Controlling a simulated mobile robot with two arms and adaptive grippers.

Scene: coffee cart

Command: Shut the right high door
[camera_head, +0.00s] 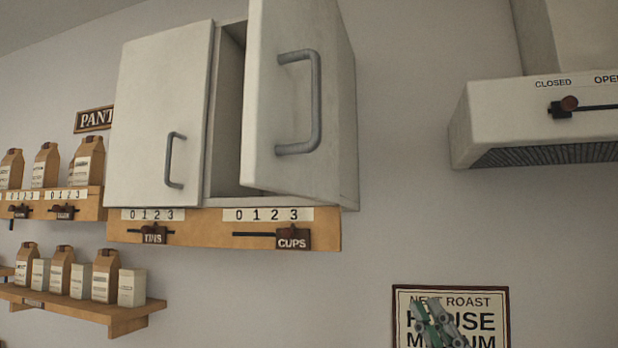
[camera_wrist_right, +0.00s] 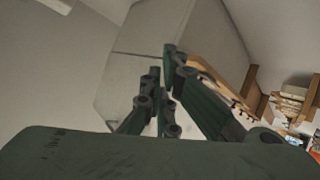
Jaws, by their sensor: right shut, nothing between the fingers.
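The right high door (camera_head: 272,150) of the white wall cabinet stands ajar, swung out toward me, with a dark gap on its left side. Its grey bar handle (camera_head: 316,110) faces me. The left high door (camera_head: 150,115) is shut flush. My right gripper (camera_head: 440,325) is low, in front of the roast sign, below and to the right of the door and not touching it. Its fingers are together with nothing between them. In the right wrist view my right gripper (camera_wrist_right: 163,65) points toward the pale cabinet (camera_wrist_right: 130,50). My left gripper is not in view.
Under the cabinet runs a wooden rail (camera_head: 210,232) with sliders marked TINS and CUPS. Shelves with bags (camera_head: 75,310) are at left. A white hood (camera_head: 500,125) juts out at upper right. The wall between the cabinet and hood is clear. The roast sign (camera_head: 480,300) hangs below.

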